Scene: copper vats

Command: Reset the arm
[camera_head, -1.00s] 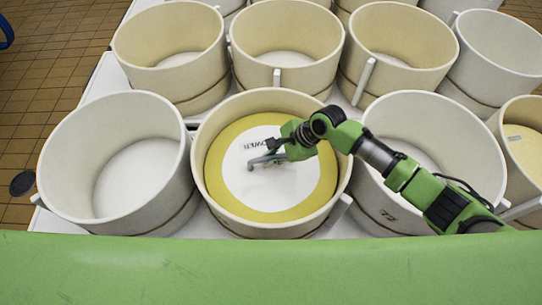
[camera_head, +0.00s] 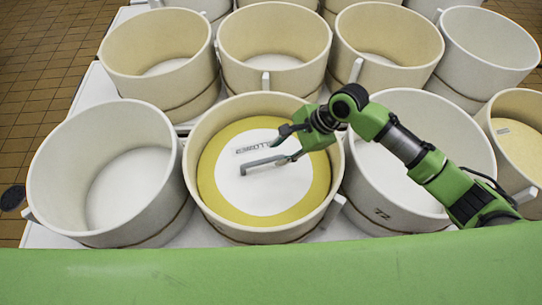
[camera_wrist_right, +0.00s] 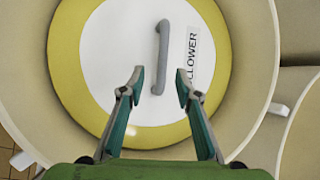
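My right arm comes in from the right in the head view. Its green gripper (camera_head: 288,144) hangs over the middle front vat (camera_head: 187,165). In that vat lies a round lid with a yellow rim (camera_head: 210,190), a white centre, a printed "FOLLOWER" label and a grey bar handle (camera_head: 262,165). In the right wrist view the two fingers (camera_wrist_right: 160,84) are spread with nothing held between them. The handle (camera_wrist_right: 162,55) shows between and beyond the fingertips, apart from them. My left gripper is in neither view.
Tall round cream vats stand close together in rows. An empty one (camera_head: 45,170) is at the front left, and another (camera_head: 465,130) is under my right forearm. A green edge (camera_head: 250,275) runs across the front. Tiled floor (camera_head: 40,70) shows at the left.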

